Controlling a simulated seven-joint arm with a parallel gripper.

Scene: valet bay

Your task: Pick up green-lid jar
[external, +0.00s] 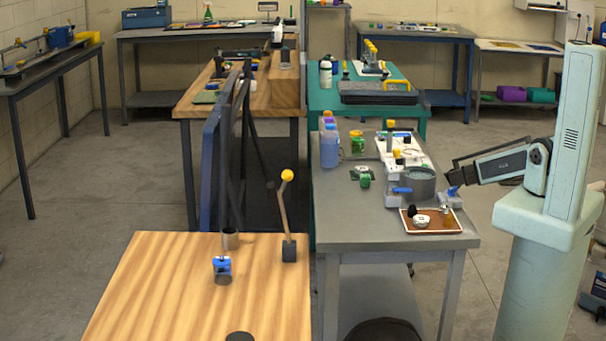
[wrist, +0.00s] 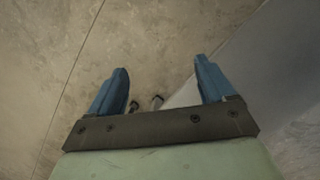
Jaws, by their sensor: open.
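A small green jar-like item (external: 365,181) stands on the grey table, left of centre; it is too small to tell its lid from its body. A larger green container with a yellow top (external: 357,141) stands further back. I cannot tell for sure which is the green-lid jar. My gripper (external: 453,191) is at the table's right edge, well to the right of both, beside a grey round pot. In the wrist view my gripper (wrist: 160,78) has its blue fingers spread apart with nothing held. No jar shows there, mostly bare floor.
On the grey table (external: 345,220), a grey round pot (external: 415,182) and a brown tray (external: 445,226) with small items lie near my gripper. Blue bottles (external: 329,147) stand at the back left. The table's front left is clear.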

